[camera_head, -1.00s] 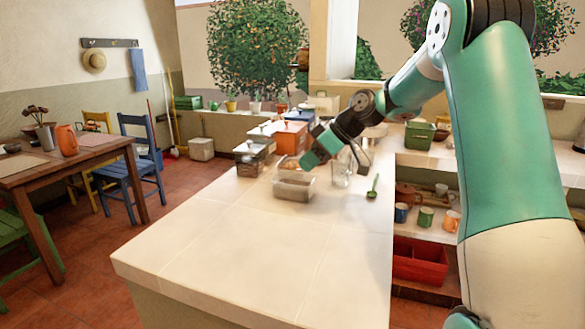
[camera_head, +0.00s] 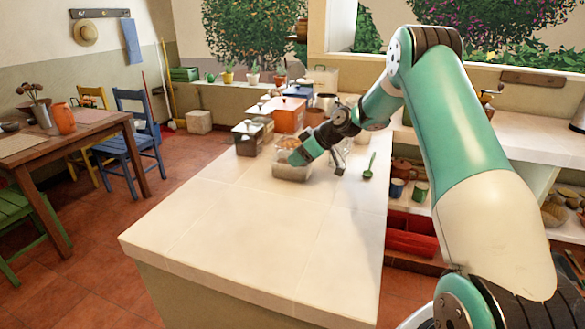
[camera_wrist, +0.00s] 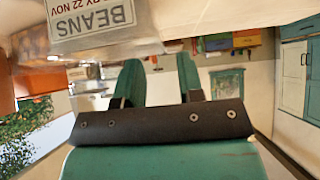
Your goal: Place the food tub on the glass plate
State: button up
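A clear food tub (camera_head: 292,173) with a light lid or contents sits on the pale counter, toward its far left part. My gripper (camera_head: 296,159) is at the tub's upper edge in the head view, partly covering it. In the wrist view a clear tub wall with a white label (camera_wrist: 92,17) reading "BEANS" fills the top left, upside down. My gripper (camera_wrist: 159,75) shows two green fingers apart there, with nothing seen between them. Whether a finger touches the tub cannot be told. I cannot pick out the glass plate in either view.
A green spoon (camera_head: 370,167) lies on the counter right of the gripper. The counter's near part is bare.

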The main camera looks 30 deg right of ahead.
jog(key=p+x, duration=0.1)
jog(key=x, duration=0.3)
jog(key=shift+w+a+f, duration=0.15)
jog(key=shift+f, duration=0.25)
grip_shut()
